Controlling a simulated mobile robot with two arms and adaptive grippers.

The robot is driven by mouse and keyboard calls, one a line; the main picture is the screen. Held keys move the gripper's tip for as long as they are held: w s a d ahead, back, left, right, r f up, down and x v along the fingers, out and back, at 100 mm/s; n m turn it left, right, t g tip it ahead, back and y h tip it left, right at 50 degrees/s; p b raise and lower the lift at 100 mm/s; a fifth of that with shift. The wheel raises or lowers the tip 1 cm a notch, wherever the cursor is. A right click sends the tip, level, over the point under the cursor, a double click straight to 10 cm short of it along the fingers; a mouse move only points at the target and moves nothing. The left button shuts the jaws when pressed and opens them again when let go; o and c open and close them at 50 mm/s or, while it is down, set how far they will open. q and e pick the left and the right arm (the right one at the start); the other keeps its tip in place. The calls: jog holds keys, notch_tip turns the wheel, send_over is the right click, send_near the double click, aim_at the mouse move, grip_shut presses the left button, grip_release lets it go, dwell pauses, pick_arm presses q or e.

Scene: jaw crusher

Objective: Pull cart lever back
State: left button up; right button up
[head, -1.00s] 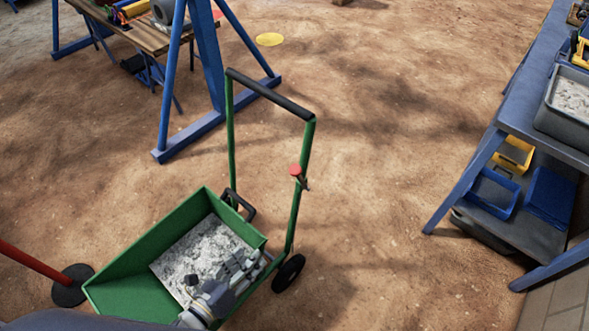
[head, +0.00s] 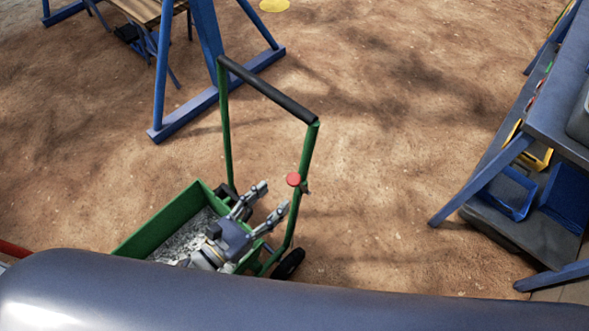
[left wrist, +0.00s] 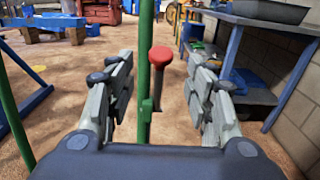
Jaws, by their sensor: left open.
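A green cart (head: 170,222) with grey gravel in its tub stands on the dirt floor, with a tall green handle frame and black grip bar (head: 268,91). The cart lever (head: 294,180) has a round red knob and sits on the right upright. It also shows in the left wrist view (left wrist: 161,58), midway between the fingers. My left gripper (head: 272,203) is open, above the cart's tub, its fingers pointing toward the lever. The knob appears just beyond the fingertips; I cannot tell the exact gap. My right gripper is not in view.
A blue-framed workbench (head: 480,185) with blue bins below stands at the right. A blue stand (head: 209,98) is behind the cart at the left. Open dirt floor lies behind and right of the cart. My own dark body covers the bottom of the head view.

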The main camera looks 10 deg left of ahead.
aim_at(290, 183)
pick_arm(q)
jog(key=p+x, duration=0.1)
jog(key=x, duration=0.4)
jog(key=shift+d+r, duration=0.1)
jog(key=shift+r, duration=0.1)
jog(key=x, duration=0.3)
jog(key=shift+w+f, duration=0.1)
jog(key=shift+w+d, duration=0.1)
jog(key=shift+c, duration=1.4)
grip_shut()
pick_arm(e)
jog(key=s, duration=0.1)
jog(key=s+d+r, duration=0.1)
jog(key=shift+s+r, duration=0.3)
